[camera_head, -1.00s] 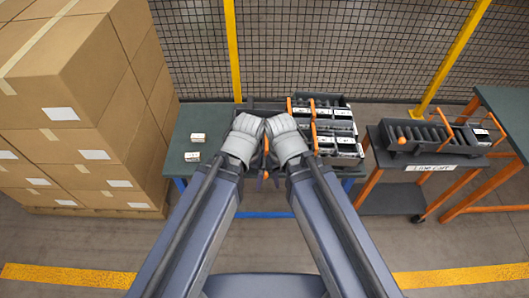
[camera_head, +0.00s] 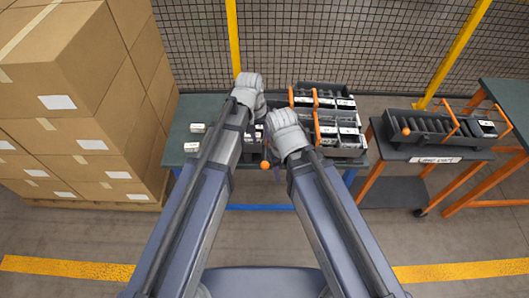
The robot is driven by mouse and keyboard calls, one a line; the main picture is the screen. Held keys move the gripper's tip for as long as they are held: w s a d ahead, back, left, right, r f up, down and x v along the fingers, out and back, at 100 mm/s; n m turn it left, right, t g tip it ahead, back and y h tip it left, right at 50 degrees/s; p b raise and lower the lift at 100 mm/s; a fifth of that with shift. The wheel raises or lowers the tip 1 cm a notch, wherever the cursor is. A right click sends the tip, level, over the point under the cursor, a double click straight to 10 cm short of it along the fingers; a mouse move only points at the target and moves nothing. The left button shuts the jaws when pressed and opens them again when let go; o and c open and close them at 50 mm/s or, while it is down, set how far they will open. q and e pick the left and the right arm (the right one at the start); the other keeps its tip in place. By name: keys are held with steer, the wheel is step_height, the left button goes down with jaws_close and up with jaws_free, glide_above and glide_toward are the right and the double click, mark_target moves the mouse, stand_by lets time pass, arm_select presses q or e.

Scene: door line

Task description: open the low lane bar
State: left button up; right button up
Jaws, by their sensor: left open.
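My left gripper (camera_head: 249,84) is over the back of the green bench (camera_head: 212,110); its fingertips are hard to make out. My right gripper (camera_head: 283,118) is lower and to the right, over the bench at the left side of the black lane rack (camera_head: 340,152). Its fingers are hidden from above. An orange ball knob (camera_head: 265,165) shows at the bench front, between my two forearms; the bar behind it is mostly hidden. An orange bar (camera_head: 316,122) runs along the rack, with a shorter orange piece (camera_head: 292,97) at the back left. I cannot tell which is the low lane bar.
White-labelled boxes sit in the rack lanes, and small cartons (camera_head: 192,147) lie on the bench's left. Stacked cardboard boxes (camera_head: 75,100) stand at the left. A cart (camera_head: 390,150) with a black roller tray (camera_head: 430,128) stands at the right. Mesh fence (camera_head: 340,45) is behind.

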mark_target(265, 155)
arm_select(q)
steer(key=f+b, duration=0.5)
steer(key=d+f+b, duration=0.1)
steer(key=f+b, duration=0.1)
steer(key=shift+f+b, duration=0.4)
jaws_close()
stand_by(0.3)
stand_by(1.1)
